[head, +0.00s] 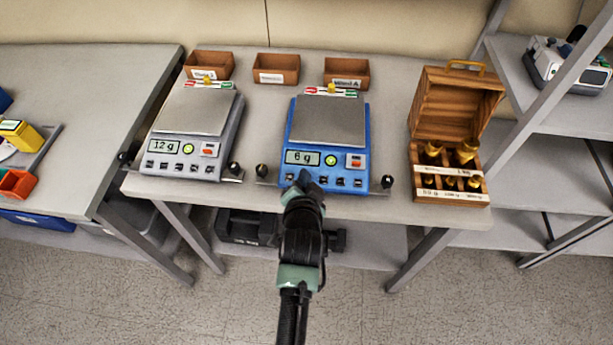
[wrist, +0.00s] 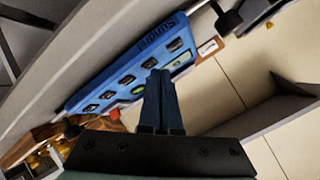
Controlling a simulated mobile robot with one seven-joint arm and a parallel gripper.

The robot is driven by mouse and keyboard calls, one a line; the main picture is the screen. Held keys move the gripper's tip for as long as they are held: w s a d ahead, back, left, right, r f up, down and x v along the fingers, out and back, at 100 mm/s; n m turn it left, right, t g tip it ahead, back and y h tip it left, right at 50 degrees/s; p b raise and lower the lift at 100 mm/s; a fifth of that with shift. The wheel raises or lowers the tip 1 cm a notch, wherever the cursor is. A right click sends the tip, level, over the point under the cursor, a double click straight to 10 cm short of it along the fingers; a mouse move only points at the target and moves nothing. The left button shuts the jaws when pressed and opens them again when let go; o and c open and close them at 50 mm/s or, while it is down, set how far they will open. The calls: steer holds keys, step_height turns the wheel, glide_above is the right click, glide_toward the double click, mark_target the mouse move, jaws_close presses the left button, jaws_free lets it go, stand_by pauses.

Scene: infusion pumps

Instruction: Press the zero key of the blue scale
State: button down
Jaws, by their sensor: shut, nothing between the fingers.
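The blue scale (head: 328,140) stands on the table in the middle of the head view, with a grey pan and a display (head: 303,157) reading 6 g. Below the display is a row of several dark keys; their labels are too small to read in the head view. My gripper (head: 304,178) is at the front left of this key row, its fingers together and empty. In the wrist view the closed fingers (wrist: 160,85) point at the blue key panel (wrist: 130,75), near its display end. I cannot tell whether the fingertips touch a key.
A grey scale (head: 190,130) reading 12 g stands to the left. An open wooden weight box (head: 455,110) stands to the right. Small brown bins (head: 276,68) line the back. Dark knobs (head: 388,181) sit along the table's front edge.

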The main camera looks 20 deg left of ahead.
steer(key=shift+w+f+b, duration=0.1)
steer(key=shift+f+b, duration=0.2)
steer(key=shift+f, duration=0.05)
stand_by(0.6)
steer(key=shift+r, duration=0.15)
steer(key=shift+s+r+p, duration=0.25)
steer(key=shift+r+p, duration=0.35)
steer(key=shift+p, duration=0.25)
steer(key=shift+r, duration=0.1)
steer(key=r+p, duration=0.2)
steer(key=s+r+p, duration=0.1)
steer(key=r+p, duration=0.1)
steer(key=p, duration=0.1)
steer(key=shift+s+d+r, duration=0.1)
steer(key=shift+d+r, duration=0.1)
steer(key=shift+r, duration=0.1)
stand_by(0.3)
